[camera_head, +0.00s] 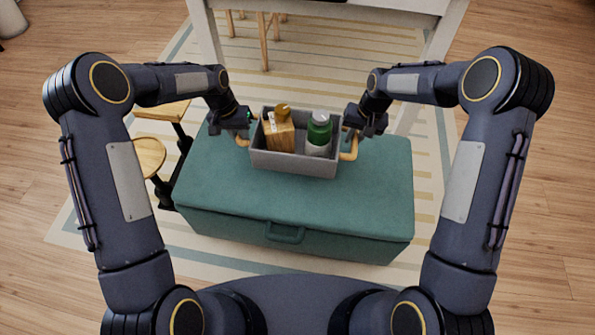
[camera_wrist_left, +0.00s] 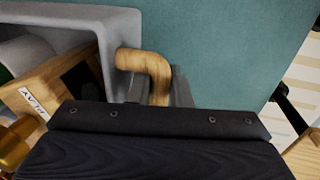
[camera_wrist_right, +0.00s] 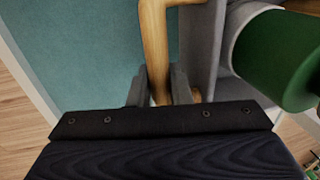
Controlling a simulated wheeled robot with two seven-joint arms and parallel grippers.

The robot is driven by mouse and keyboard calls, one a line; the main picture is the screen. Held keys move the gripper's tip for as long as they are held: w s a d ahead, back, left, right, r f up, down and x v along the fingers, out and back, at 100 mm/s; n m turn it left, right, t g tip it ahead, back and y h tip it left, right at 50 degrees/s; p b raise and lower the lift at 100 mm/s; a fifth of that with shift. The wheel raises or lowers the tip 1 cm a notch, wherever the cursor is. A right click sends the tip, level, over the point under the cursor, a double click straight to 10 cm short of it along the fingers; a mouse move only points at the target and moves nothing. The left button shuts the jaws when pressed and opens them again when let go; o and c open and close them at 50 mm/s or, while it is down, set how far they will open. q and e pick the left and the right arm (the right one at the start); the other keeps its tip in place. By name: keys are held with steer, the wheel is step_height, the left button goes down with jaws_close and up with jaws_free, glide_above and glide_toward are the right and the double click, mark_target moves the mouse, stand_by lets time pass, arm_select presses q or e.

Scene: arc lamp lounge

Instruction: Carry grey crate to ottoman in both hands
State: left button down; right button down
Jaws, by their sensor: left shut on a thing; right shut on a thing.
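The grey crate (camera_head: 293,161) is at the teal ottoman (camera_head: 290,205), over the back part of its lid; I cannot tell whether it touches the lid. It looks level. My left gripper (camera_head: 243,137) is shut on the crate's left wooden handle (camera_wrist_left: 150,68). My right gripper (camera_head: 352,138) is shut on the right wooden handle (camera_wrist_right: 155,45). The crate wall also shows in the left wrist view (camera_wrist_left: 106,45).
A striped rug (camera_head: 75,232) lies under everything. The ottoman lid's front part is clear.

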arm_select(q)
steer(key=shift+f+b, duration=0.3)
steer(key=shift+f, duration=0.4)
arm_select(e)
steer(key=shift+f, duration=0.65)
arm_select(q)
steer(key=shift+f, duration=0.1)
arm_select(e)
steer(key=shift+f, duration=0.1)
